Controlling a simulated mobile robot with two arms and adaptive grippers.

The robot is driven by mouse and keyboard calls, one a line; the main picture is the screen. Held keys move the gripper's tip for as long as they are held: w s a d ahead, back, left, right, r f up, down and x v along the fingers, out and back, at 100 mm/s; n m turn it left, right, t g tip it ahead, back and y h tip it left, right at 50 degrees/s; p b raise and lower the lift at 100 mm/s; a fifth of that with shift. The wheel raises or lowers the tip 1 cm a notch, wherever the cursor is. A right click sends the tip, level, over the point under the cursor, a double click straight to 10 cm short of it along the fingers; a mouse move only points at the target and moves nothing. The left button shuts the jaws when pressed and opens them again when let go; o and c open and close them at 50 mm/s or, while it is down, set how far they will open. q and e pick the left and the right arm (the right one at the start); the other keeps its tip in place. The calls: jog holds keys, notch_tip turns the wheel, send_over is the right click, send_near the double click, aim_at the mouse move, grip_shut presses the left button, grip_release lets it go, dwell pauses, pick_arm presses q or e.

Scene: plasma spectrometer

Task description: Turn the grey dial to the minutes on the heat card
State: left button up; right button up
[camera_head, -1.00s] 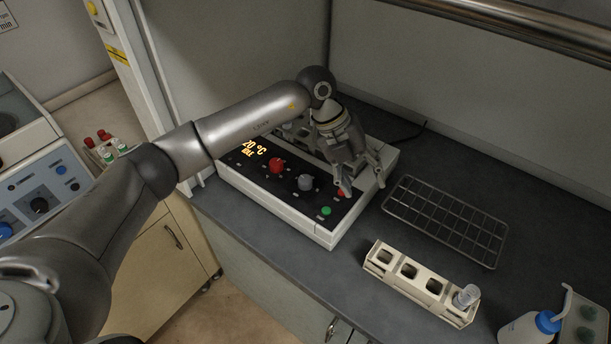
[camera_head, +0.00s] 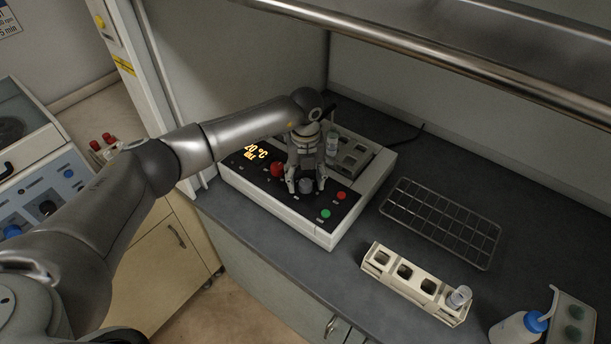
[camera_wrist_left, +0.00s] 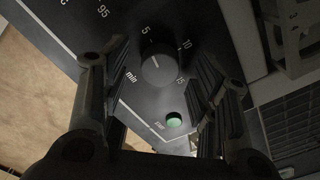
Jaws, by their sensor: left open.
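The grey dial (camera_head: 306,186) is on the black panel of the white heating block (camera_head: 335,238), between a red knob (camera_head: 277,170) and a green button (camera_head: 325,213). My left gripper (camera_head: 305,183) is open, pointing down over the dial, one finger on each side. In the left wrist view the dial (camera_wrist_left: 158,70) sits between the spread fingers, with gaps visible. Its scale shows 5, 10, 15 and "min"; its small white mark seems to point up toward the 5 side. A wall card (camera_head: 8,20), cut off, shows "rpm" and "5 min"; I cannot tell if it is the heat card.
The display (camera_head: 255,154) reads 20 °C. A clear vial (camera_head: 332,143) stands at the block's back. A wire rack (camera_head: 440,222), a beige tube holder (camera_head: 415,283) and a wash bottle (camera_head: 518,328) are to the right. A metal bar crosses above.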

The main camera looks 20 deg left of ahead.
pick_arm(q)
jog(key=shift+f, duration=0.55)
jog(key=c, duration=1.1)
jog(key=shift+o, duration=0.2)
